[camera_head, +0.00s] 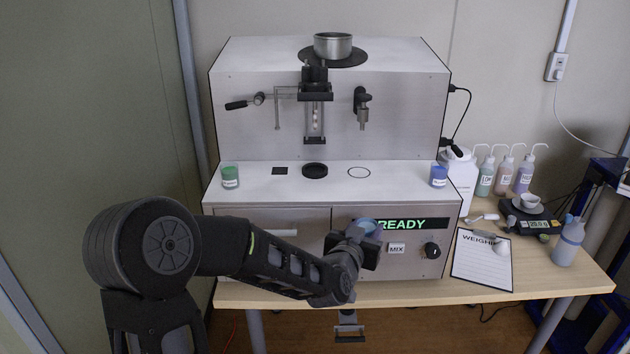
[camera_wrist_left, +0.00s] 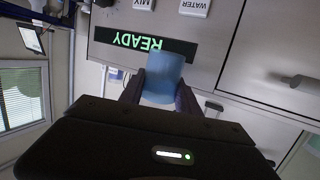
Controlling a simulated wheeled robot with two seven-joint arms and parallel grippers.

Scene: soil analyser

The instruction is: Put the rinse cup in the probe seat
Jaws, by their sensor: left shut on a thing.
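A light blue cup (camera_wrist_left: 163,77) is held between the two fingers of my left gripper (camera_wrist_left: 160,96) in the left wrist view. In the head view the cup's blue top (camera_head: 367,225) shows at my left gripper (camera_head: 358,233), in front of the analyser's READY display. My left gripper is shut on it. The analyser deck has a black round seat (camera_head: 314,170) in the middle, a black square (camera_head: 280,171) to its left and a thin ring outline (camera_head: 359,172) to its right. Which of these is the probe seat cannot be told. My right gripper is not in view.
A green-topped pot (camera_head: 230,177) and a blue-topped pot (camera_head: 438,176) stand at the deck's ends. A glass probe tube (camera_head: 314,120) hangs above the round seat. Wash bottles (camera_head: 504,173), a scale (camera_head: 530,220) and a clipboard (camera_head: 482,262) are on the right.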

